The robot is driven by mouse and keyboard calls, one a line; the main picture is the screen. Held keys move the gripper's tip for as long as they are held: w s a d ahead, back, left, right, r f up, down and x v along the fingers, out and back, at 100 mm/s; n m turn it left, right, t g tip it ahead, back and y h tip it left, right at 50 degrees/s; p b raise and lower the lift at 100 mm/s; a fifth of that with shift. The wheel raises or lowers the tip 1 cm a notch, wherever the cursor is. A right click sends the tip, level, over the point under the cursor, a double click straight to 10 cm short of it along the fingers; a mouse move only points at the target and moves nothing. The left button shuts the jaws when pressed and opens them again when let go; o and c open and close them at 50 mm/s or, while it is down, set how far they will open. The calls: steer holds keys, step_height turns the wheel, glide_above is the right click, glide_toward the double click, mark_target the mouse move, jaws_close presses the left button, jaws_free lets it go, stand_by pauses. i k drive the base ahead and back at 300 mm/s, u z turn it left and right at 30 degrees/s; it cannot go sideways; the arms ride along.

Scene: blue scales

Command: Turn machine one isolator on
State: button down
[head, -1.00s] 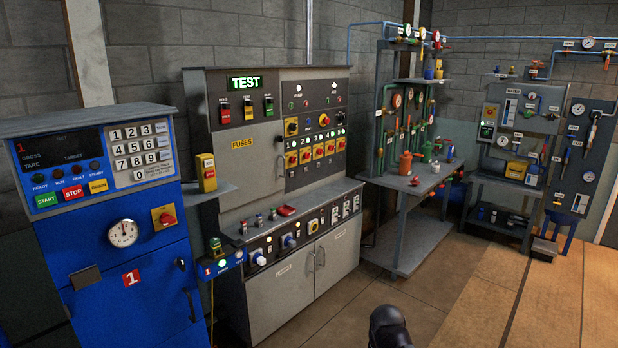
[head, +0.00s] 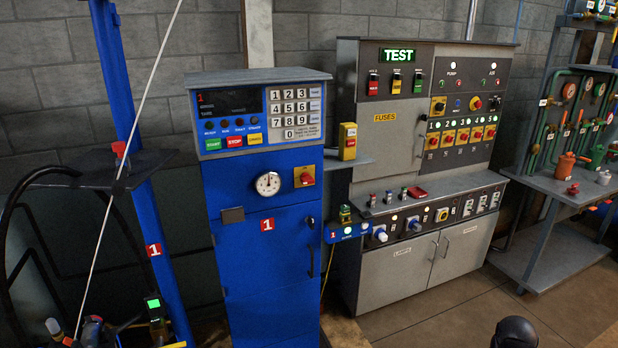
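Machine one (head: 262,255) is the blue cabinet left of centre, with a red "1" label on its front. Its isolator (head: 305,177) is a red rotary knob on a yellow plate, right of the round white dial. The knob's exact position is too small to read. My gripper's fingers are not in view. A dark rounded part of my own body shows at the bottom right edge, well away from the isolator.
A grey test bench (head: 427,120) with fuses and several switches stands right of the cabinet. A yellow control box (head: 347,141) sits between them. A blue post (head: 140,190) with dark hoses stands at left. Open floor (head: 450,318) lies at front right.

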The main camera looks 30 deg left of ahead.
mark_target(305, 179)
steer(key=z, duration=0.15)
steer(key=k, duration=0.55)
steer(key=u, duration=1.35)
steer(key=i, duration=0.75)
steer(key=u, duration=0.05)
